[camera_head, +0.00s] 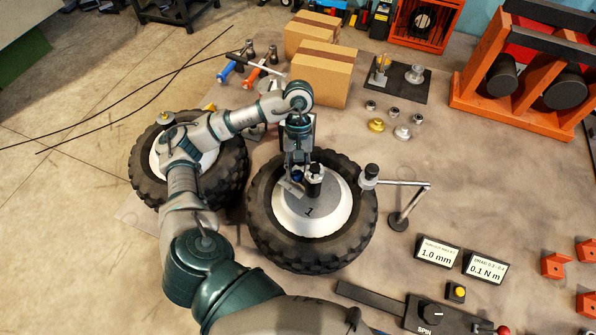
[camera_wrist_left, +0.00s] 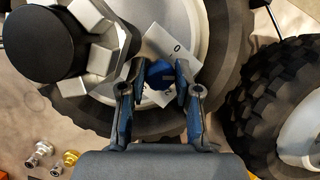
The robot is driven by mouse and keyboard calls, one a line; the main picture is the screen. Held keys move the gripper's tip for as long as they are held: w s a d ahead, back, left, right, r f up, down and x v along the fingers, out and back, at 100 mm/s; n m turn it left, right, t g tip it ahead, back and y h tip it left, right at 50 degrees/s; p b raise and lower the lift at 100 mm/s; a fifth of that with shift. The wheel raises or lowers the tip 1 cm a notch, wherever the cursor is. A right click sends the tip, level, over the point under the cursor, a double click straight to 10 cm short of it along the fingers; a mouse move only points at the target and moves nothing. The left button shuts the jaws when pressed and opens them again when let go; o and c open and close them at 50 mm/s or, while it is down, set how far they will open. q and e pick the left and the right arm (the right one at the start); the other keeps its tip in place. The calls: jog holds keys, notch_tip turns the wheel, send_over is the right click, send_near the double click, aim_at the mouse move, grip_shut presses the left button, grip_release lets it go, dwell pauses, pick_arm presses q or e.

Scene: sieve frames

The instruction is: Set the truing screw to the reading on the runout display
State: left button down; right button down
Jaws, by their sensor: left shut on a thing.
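The truing screw (camera_wrist_left: 160,76) shows in the left wrist view as a blue head beside a pale dial plate (camera_wrist_left: 172,48) with figures including 0 and 2. My left gripper (camera_wrist_left: 158,88) is shut on the screw. In the head view my left gripper (camera_head: 296,180) reaches down over the wheel marked 1 (camera_head: 318,222), just left of its black-topped hub, and hides most of the screw. The runout display (camera_head: 437,252) reads 1.0 mm. My right gripper is in neither view.
A second display (camera_head: 485,267) reads 0.1 N m. A gauge stand (camera_head: 405,205) stands at the wheel's right edge. Another wheel (camera_head: 235,165) lies to the left. A SPIN control box (camera_head: 432,315) is at the front. Cardboard boxes (camera_head: 322,80) stand behind.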

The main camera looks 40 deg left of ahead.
pick_arm(q)
jog(key=shift+w+a, duration=0.1)
jog(key=c, duration=1)
grip_release()
jog(key=shift+o, duration=0.9)
jog(key=shift+w, duration=0.1)
jog(key=shift+w+a+f, duration=0.1)
jog(key=shift+a+f, duration=0.05)
